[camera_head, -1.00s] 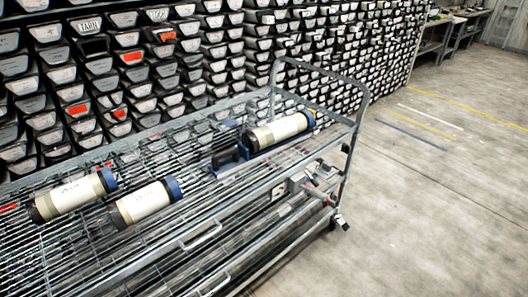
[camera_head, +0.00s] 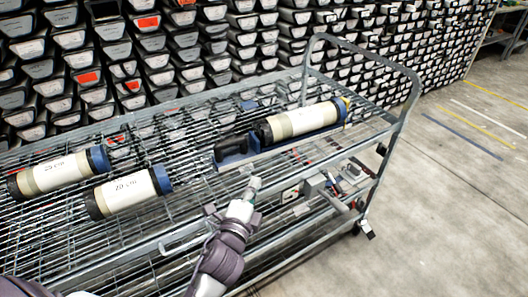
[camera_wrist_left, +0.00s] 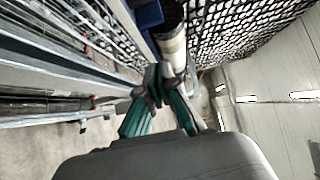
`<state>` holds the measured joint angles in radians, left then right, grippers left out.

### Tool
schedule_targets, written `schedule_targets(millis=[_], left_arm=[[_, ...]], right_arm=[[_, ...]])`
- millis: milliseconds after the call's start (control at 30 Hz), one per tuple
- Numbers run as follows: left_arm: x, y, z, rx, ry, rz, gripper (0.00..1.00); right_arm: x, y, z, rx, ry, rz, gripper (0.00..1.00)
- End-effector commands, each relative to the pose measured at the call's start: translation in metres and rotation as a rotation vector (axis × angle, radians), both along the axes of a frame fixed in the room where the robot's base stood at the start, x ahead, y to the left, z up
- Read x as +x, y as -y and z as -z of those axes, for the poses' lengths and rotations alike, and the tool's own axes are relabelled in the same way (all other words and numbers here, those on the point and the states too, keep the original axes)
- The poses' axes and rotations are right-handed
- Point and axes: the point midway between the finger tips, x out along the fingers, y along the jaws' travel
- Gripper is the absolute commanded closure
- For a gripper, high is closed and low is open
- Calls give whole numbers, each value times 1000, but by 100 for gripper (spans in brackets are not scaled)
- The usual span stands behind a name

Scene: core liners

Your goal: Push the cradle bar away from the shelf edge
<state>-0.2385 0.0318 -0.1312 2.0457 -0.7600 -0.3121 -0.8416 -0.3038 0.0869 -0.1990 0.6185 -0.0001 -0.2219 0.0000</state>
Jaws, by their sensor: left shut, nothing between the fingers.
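The blue cradle bar (camera_head: 236,153) lies on the wire shelf of the cart, with a black handle-like piece on it. A cream core liner (camera_head: 298,121) with a dark near end and blue far end rests along the cradle. My left gripper (camera_head: 254,184) is shut and empty near the shelf's front edge, on the near side of the cradle, and looks apart from it. In the left wrist view, the closed green-and-grey fingers (camera_wrist_left: 160,76) point toward the blue cradle (camera_wrist_left: 148,14) and the liner (camera_wrist_left: 172,46). My right gripper is not in view.
Two more core liners (camera_head: 62,172) (camera_head: 129,192) lie on the shelf to the left. The cart's tubular end frame (camera_head: 402,110) rises at the right. Racks of labelled trays (camera_head: 180,50) stand behind. The floor (camera_head: 450,210) to the right is clear.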

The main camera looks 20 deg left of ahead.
Motion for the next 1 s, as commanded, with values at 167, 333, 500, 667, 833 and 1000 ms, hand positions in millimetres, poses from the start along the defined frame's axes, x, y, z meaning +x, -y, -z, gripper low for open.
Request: schedule_targets(millis=[167, 333, 500, 667, 833, 1000], left_arm=[[30, -2, -1, -1, 0, 0, 100], [68, -5, -1, -3, -1, 1, 100], [99, -11, 0, -2, -3, 0, 100], [112, -29, 0, -3, -4, 1, 100], [118, -36, 1, -3, -4, 1, 100], [119, -37, 2, -4, -5, 2, 100]], right_arm=[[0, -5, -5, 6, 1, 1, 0], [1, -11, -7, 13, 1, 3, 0], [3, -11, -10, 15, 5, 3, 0], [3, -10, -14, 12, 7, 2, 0], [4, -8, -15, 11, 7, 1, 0], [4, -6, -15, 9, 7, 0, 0]])
